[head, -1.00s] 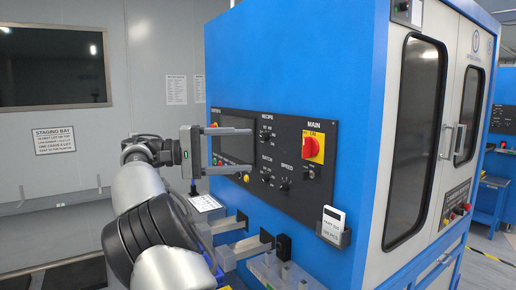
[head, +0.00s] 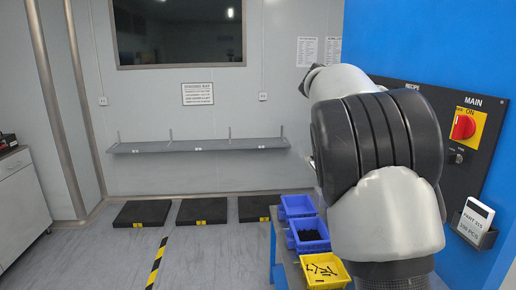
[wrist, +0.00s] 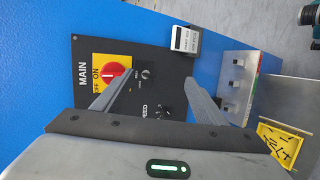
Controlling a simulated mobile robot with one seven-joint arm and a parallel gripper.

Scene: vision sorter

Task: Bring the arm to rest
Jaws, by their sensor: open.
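My gripper (wrist: 150,98) shows in the wrist view with its two fingers spread apart and nothing between them. It points toward the black control panel (wrist: 130,62) on the blue machine, with the red main switch (wrist: 112,72) beyond the left finger. I cannot tell the exact gap to the panel. In the head view my arm (head: 380,150) fills the right side, and my gripper is hidden behind it. The red switch (head: 463,127) shows at the right there.
Blue bins (head: 308,234) and a yellow bin (head: 325,271) with dark parts stand beside my arm. A card holder (head: 475,222) sticks out from the machine. Black floor platforms (head: 203,211) lie under a wall shelf (head: 200,145).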

